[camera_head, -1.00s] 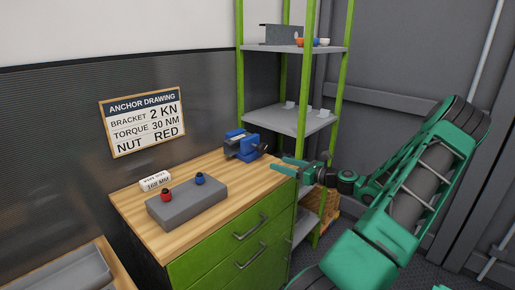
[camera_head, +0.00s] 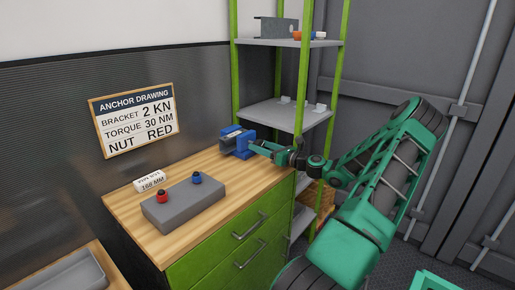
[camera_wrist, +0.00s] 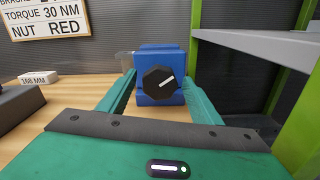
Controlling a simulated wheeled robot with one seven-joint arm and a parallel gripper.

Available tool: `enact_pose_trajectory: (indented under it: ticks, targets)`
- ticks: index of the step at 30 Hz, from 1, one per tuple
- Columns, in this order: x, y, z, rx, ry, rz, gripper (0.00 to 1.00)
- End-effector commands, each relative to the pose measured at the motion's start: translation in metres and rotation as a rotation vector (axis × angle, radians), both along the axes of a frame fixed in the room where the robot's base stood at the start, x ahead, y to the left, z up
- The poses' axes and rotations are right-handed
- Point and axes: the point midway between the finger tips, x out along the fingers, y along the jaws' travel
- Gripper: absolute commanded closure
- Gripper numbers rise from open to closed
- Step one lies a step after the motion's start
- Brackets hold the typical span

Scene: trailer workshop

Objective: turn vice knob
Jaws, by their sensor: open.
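The blue vice (camera_head: 238,139) stands at the far right end of the wooden workbench top. In the wrist view the vice (camera_wrist: 148,60) shows its black faceted knob (camera_wrist: 158,83) facing me, with a white pointer line tilted up to the right. My gripper (camera_head: 257,146) reaches in from the right at the vice's near side. In the wrist view my gripper (camera_wrist: 158,92) is open, with one green finger on each side of the knob. I cannot tell whether either finger touches it.
A grey block (camera_head: 184,205) with a red and a blue knob sits on the workbench (camera_head: 215,165), with a white label block (camera_head: 149,179) behind it. A green-framed shelf (camera_head: 285,113) stands right of the vice. A sign (camera_head: 134,119) hangs on the wall.

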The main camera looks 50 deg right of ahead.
Motion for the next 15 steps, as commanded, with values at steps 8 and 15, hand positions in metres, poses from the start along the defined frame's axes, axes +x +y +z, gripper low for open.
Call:
enact_pose_trajectory:
  ticks: [8, 15]
  targets:
    - [0.0115, 0.001, 0.0001, 0.0, 0.0, -0.001, 0.41]
    - [0.0112, 0.001, 0.0001, 0.0, 0.0, 0.0, 0.56]
